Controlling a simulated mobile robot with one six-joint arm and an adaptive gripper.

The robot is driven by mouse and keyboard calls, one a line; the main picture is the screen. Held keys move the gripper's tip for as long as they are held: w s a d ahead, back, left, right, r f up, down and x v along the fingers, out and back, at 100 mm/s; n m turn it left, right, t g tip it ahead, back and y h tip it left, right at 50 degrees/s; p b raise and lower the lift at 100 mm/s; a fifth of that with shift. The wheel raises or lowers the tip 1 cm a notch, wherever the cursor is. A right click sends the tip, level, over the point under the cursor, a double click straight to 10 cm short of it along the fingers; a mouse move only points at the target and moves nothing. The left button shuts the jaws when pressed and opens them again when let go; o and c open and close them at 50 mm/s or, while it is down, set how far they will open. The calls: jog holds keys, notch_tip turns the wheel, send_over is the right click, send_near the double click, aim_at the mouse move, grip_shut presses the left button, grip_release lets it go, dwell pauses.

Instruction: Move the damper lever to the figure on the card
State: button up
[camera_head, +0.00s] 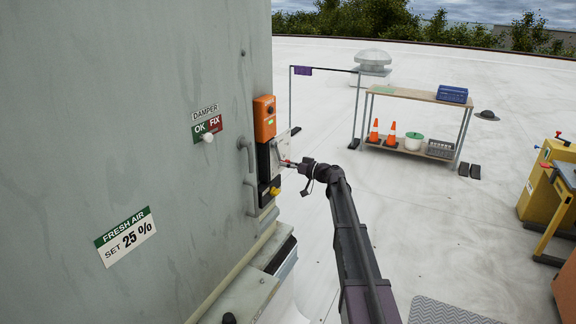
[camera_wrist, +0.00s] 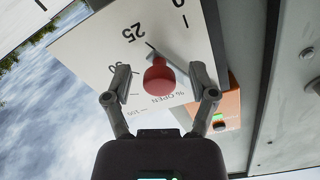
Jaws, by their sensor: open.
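The card (camera_head: 125,238) on the grey unit's wall reads "FRESH AIR SET 25 %". The damper lever's red knob (camera_wrist: 159,80) is in the middle of the wrist view. It stands in front of a white scale plate (camera_wrist: 100,48) marked "% OPEN", with a legible 25 and other figures partly cut off or hidden. The knob is near the 25 mark, but I cannot tell the lever's exact reading. My gripper (camera_wrist: 161,74) is open, with a finger on each side of the knob and gaps visible. In the head view, my gripper (camera_head: 288,163) is at the plate beside the unit.
An orange box (camera_head: 264,118) is above the lever. A "DAMPER OK FIX" sign (camera_head: 207,127) with a white knob and a grey handle (camera_head: 246,153) are on the wall. A workbench (camera_head: 415,94) with cones stands farther back.

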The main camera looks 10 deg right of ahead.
jog(key=v, duration=1.2)
dwell(0.5)
jog(key=s+a+f+m+g+h, duration=0.1)
jog(key=s+a+f+g+h, duration=0.5)
jog(key=s+a+f, duration=0.75)
jog(key=s+d+f+m+g+h, duration=0.1)
jog(key=s+h, duration=0.3)
jog(key=s, duration=0.7)
jog(key=s+d+f+m+g+h, duration=0.1)
jog(key=s+f+m+g+h, duration=0.2)
jog(key=s, duration=0.8)
jog(key=shift+f+m+g+h, duration=0.4)
jog(key=shift+f+g+h, duration=0.1)
jog(key=shift+g, duration=0.2)
jog(key=shift+d, duration=0.1)
